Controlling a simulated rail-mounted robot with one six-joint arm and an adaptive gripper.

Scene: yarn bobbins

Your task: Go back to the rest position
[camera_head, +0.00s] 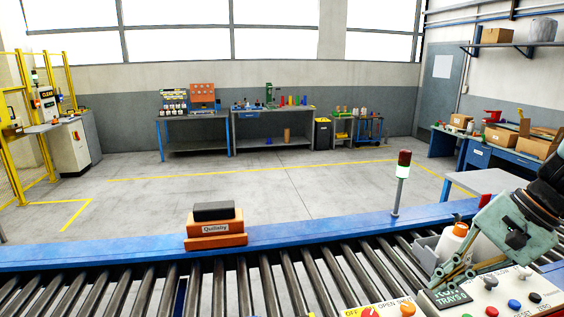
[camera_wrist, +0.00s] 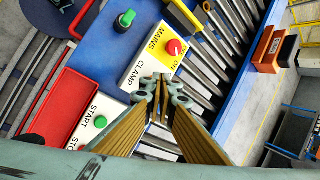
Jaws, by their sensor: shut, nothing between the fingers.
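My gripper (camera_head: 440,277) is at the right of the head view, above the control panels at the conveyor's near side. It points down and to the left. In the wrist view my gripper (camera_wrist: 162,86) is shut with its fingertips together and nothing between them. A START panel with a green button (camera_wrist: 100,122) is at the lower left of that view.
A roller conveyor (camera_head: 230,285) runs across the front. An orange block labelled Quilisby (camera_head: 215,228) sits on its blue rail (camera_head: 300,232). A signal lamp post (camera_head: 399,188) stands on the rail. A white bottle with an orange cap (camera_head: 452,242) is beside my arm. The floor beyond is open.

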